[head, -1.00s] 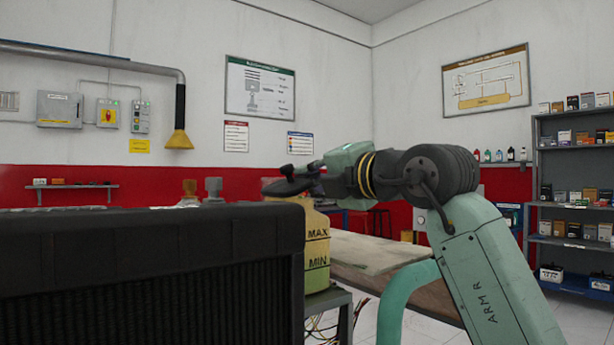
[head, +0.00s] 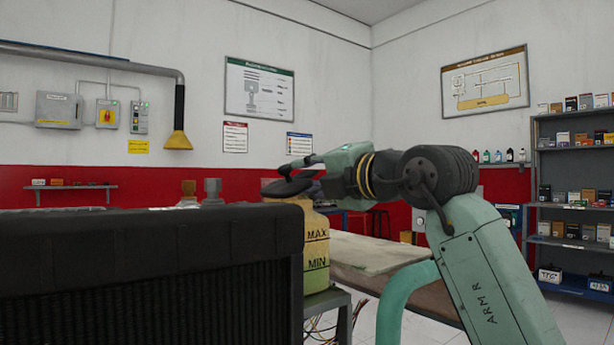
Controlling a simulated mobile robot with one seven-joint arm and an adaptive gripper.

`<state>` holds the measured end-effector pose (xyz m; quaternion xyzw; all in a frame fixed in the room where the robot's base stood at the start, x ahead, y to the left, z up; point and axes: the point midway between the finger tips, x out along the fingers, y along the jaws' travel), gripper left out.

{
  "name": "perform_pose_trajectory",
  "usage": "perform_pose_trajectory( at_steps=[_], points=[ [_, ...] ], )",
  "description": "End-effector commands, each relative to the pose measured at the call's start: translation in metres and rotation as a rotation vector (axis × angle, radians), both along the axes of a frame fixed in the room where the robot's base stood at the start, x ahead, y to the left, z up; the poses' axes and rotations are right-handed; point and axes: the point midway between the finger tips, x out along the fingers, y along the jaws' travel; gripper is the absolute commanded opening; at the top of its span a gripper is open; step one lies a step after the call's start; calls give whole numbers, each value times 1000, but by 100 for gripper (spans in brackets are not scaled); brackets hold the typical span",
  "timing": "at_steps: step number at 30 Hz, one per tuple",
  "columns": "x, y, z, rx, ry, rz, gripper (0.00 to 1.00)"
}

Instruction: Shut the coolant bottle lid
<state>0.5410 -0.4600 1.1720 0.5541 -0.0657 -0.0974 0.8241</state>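The coolant bottle (head: 316,250) is yellowish, with MAX and MIN marks on its side. It stands upright at the centre, partly hidden behind the black radiator. Its dark lid (head: 283,188) lies at the top of the bottle; I cannot tell whether it is fully seated. My gripper (head: 290,172) is right at the lid, seen side-on, and appears to touch or nearly touch it. The fingers are small and overlap the lid, so their opening is unclear.
A black radiator (head: 150,270) fills the lower left, close to the bottle. A workbench (head: 385,258) lies behind my arm. Shelves with boxes (head: 574,205) stand at the far right. Loose wires (head: 318,325) hang below the bottle's stand.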

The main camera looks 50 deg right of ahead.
Motion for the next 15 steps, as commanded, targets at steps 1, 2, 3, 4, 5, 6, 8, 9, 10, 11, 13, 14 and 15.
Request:
perform_pose_trajectory(
  at_steps=[1,2,3,4,5,6,8,9,10,11,13,14,15],
  points=[
    [-3,0,0,0,0,-1,26],
    [-5,1,0,0,0,-1,26],
    [-9,1,0,0,-2,-1,26],
    [-13,2,0,0,-2,-1,26],
    [-18,3,1,-1,-2,-2,26],
    [-25,5,0,-2,-2,-3,26],
    [-37,7,0,0,-1,-4,26],
    [-46,9,0,-1,-3,-4,26],
    [-53,11,0,-1,-2,-3,26],
    [-59,13,0,-1,-2,-3,26],
    [-74,17,0,0,-1,-4,26],
    [-79,18,0,0,-2,-2,26],
    [-86,20,0,0,-2,-2,26]
  ],
)
